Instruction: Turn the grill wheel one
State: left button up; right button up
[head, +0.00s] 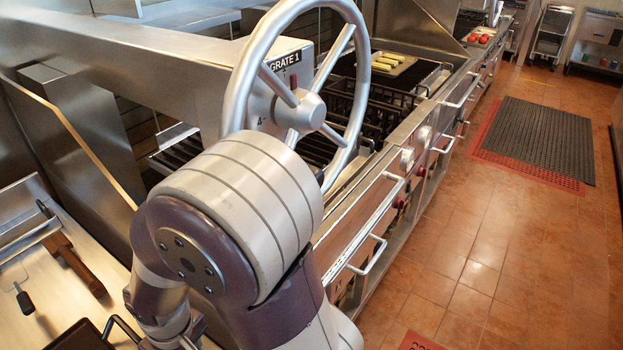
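The grill wheel (311,112) is a large silver handwheel with spokes and a round hub, upright in the upper middle of the head view. It is mounted at a grey housing labelled GRATE 1 (285,62). One of my arms fills the lower middle and covers the lower left part of the wheel rim. I cannot tell whether that arm touches the wheel. No fingertips of either gripper show.
The grill (385,105) with dark grates lies behind the wheel. Its front has handles (370,255) sticking out over the aisle. A steel counter (40,290) at lower left holds a brown-handled tool (75,262). The tiled floor (500,260) at right is open, with a dark mat (545,135).

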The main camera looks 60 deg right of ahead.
aim_at(297, 110)
jog(key=z, duration=0.4)
jog(key=k+z, duration=0.15)
jog(key=z, duration=0.7)
jog(key=k+l+z, duration=0.1)
jog(key=z, duration=0.3)
jog(key=k+u, duration=0.2)
jog(key=k, duration=0.3)
